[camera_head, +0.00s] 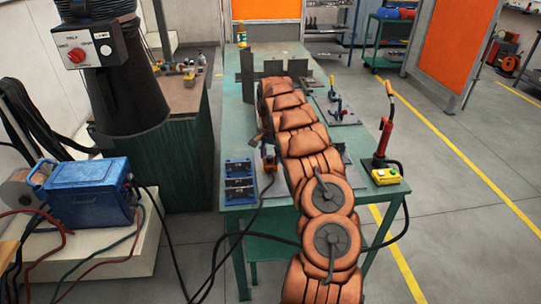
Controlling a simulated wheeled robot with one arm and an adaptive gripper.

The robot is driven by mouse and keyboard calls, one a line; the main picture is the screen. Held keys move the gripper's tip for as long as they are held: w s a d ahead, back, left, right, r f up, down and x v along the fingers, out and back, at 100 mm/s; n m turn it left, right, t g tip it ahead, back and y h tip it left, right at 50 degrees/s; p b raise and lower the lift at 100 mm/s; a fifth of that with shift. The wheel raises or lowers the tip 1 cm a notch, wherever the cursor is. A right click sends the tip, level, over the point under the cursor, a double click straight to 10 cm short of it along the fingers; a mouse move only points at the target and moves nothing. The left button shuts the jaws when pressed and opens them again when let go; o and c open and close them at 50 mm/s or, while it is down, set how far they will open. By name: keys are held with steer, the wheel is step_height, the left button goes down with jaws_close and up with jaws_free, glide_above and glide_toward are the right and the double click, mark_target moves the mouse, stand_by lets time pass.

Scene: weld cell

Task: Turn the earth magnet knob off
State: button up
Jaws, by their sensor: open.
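A small orange block with a dark cable, which looks like the earth magnet (268,157), sits on the green table just left of my copper-coloured arm. Its knob is too small to make out, so its setting cannot be told. My gripper (258,138) shows only as a small dark part at the left side of my arm, just above the magnet in the picture. Most of it is hidden behind my arm. It is open, and I cannot tell whether it touches the magnet.
The green table (234,117) bears a blue tray (240,180), clamps (338,110), a red torch (383,140) and a yellow button box (386,176). A red knob (76,55) is on a grey box at the left. A blue welder (90,193) stands at lower left. Cables hang in front.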

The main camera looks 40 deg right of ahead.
jaws_close()
stand_by(0.4)
